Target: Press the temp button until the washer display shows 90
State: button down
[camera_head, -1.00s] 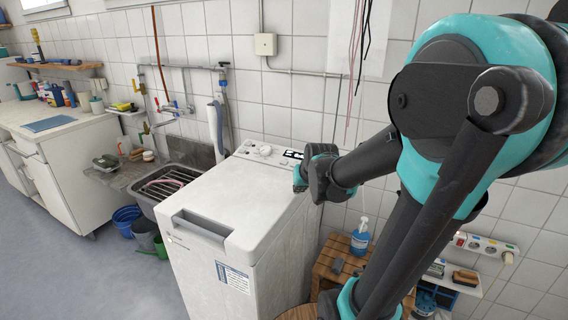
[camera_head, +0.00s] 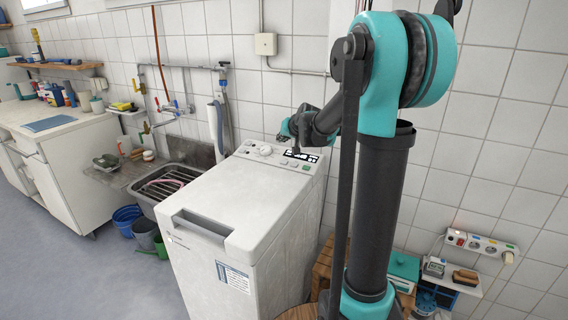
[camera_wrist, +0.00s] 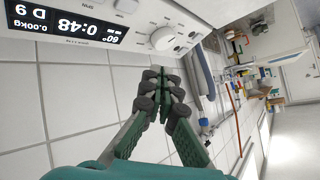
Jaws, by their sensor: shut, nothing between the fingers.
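The white top-loading washer (camera_head: 225,205) stands in the middle of the head view. Its control panel at the back carries a round knob (camera_head: 265,150), a lit black display (camera_head: 301,156) and small buttons (camera_head: 294,166). The knob also shows there (camera_wrist: 163,39). A white button (camera_wrist: 126,5) is cut by the top edge; I cannot tell which button is temp. My gripper (camera_head: 281,137) is shut and empty, above and behind the panel, apart from it. Its closed fingers fill the middle of the wrist view (camera_wrist: 160,75).
The tiled wall (camera_head: 400,190) is close behind the washer and gripper. A sink (camera_head: 175,180) with pipes and a hose is left of the washer. A wooden stand (camera_head: 322,265) and a shelf with sockets (camera_head: 482,245) are to the right. The washer lid is clear.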

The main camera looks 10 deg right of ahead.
jog(key=shift+f, duration=0.1)
send_near(281, 160)
jog(key=shift+w+a+f, duration=0.3)
jog(key=shift+w, duration=0.35)
jog(key=shift+w+a+f, duration=0.3)
jog(key=shift+w, duration=0.35)
jog(key=shift+w+a+f, duration=0.3)
jog(key=shift+w, duration=0.4)
jog(key=shift+f, duration=0.15)
jog(key=shift+w+f, duration=0.1)
jog(key=shift+f, duration=0.1)
jog(key=shift+d+f, duration=0.1)
jog(key=shift+f, duration=0.3)
dwell(0.6)
jog(key=shift+r, duration=0.8)
